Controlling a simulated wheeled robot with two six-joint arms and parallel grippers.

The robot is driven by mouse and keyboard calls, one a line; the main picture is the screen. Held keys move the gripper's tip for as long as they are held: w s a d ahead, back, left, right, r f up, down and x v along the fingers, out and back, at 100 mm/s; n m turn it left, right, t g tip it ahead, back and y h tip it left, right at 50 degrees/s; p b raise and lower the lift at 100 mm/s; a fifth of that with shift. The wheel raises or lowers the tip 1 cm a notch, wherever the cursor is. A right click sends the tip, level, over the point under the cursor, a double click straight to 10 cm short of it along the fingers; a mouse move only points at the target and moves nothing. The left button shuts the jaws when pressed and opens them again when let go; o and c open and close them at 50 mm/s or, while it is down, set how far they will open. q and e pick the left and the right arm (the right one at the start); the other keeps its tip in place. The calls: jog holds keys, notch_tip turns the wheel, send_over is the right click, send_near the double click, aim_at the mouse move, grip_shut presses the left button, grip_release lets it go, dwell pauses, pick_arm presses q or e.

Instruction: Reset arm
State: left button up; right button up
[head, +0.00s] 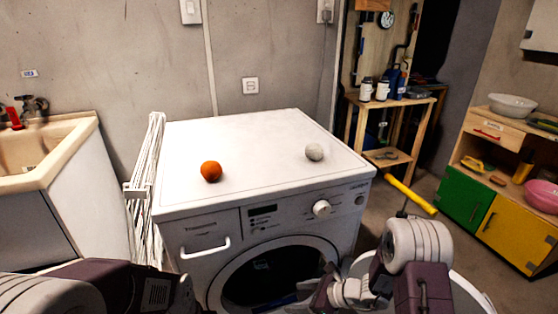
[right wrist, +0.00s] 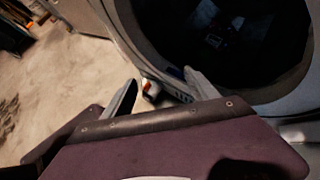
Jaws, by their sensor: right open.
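My right arm comes in at the bottom right of the head view, and its gripper (head: 322,294) is low in front of the washing machine (head: 255,150). In the right wrist view this gripper (right wrist: 163,90) is open, with nothing between its two fingers. The dark round door opening of the machine (right wrist: 215,40) is just beyond the fingers. My left arm shows at the bottom left of the head view, but its gripper is not in view.
An orange ball (head: 211,171) and a whitish ball (head: 314,152) rest on the machine top. A white folded rack (head: 146,190) stands left of it, beside a sink (head: 45,150). A white round tub (head: 470,292) is partly hidden by my right arm.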

jog(key=s+r+n+g+h+p, duration=0.1)
jog(key=s+r+n+g+p, duration=0.15)
jog(key=s+r+p, duration=0.35)
jog(key=s+d+r+n+g+h+p, duration=0.15)
jog(key=r+n+p, duration=0.25)
jog(key=r, duration=0.4)
jog(key=s+r+n+g+p, duration=0.1)
jog(key=s+r+n+p, duration=0.3)
jog(key=r+p, duration=0.25)
pick_arm(q)
notch_tip(320, 180, up, 34)
jog(key=p, duration=1.5)
pick_arm(e)
jog(key=s+d+r+n+h, duration=0.1)
jog(key=d+r+n+h, duration=0.1)
jog(key=r, duration=0.5)
jog(key=s+d+r+n+t+h, duration=0.1)
jog(key=s+d+r+n+h, duration=0.1)
jog(key=d+r+n, duration=0.3)
jog(key=s+d+r+n+h, duration=0.2)
jog(key=r+n, duration=0.3)
jog(key=r, duration=0.4)
jog(key=shift+d+r+n+t, duration=0.2)
jog(key=shift+d+n+t, duration=0.2)
jog(key=shift+d, duration=0.35)
